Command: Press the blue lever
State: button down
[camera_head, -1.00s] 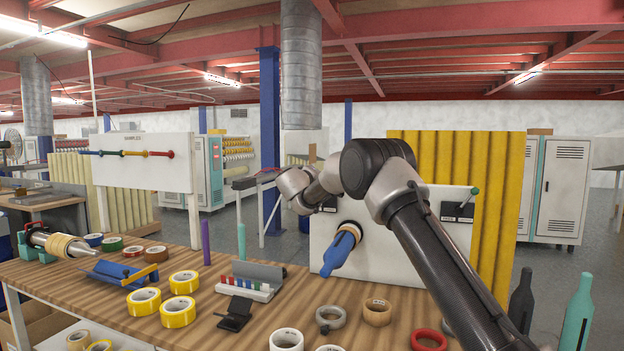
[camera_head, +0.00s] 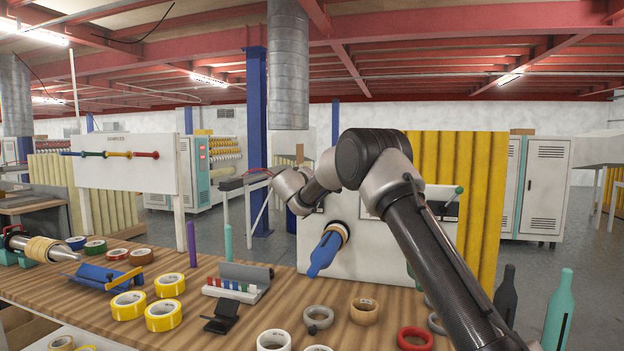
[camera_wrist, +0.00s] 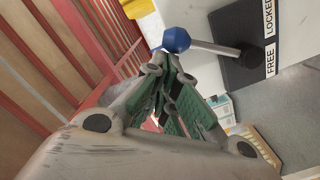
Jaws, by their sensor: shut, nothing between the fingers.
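The blue lever shows in the wrist view as a round blue knob (camera_wrist: 176,40) on a grey rod. The rod runs to a black plate (camera_wrist: 252,48) with the labels "FREE" and "LOCKED". My gripper (camera_wrist: 156,68), with green pads, is shut and empty. Its tips are just below and left of the knob in that picture; I cannot tell whether they touch it. In the head view my wrist reaches the upper left of the white panel (camera_head: 380,255). My gripper and the blue lever are hidden there.
The wooden table (camera_head: 230,325) holds yellow tape rolls (camera_head: 163,315), other rolls and a tape tray (camera_head: 235,290). Bottle shapes (camera_head: 558,310) stand at right.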

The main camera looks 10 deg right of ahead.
jog(key=s+a+r, duration=0.3)
jog(key=s+a, duration=0.4)
jog(key=a, duration=0.1)
jog(key=shift+s, duration=0.4)
jog(key=shift+r, duration=0.1)
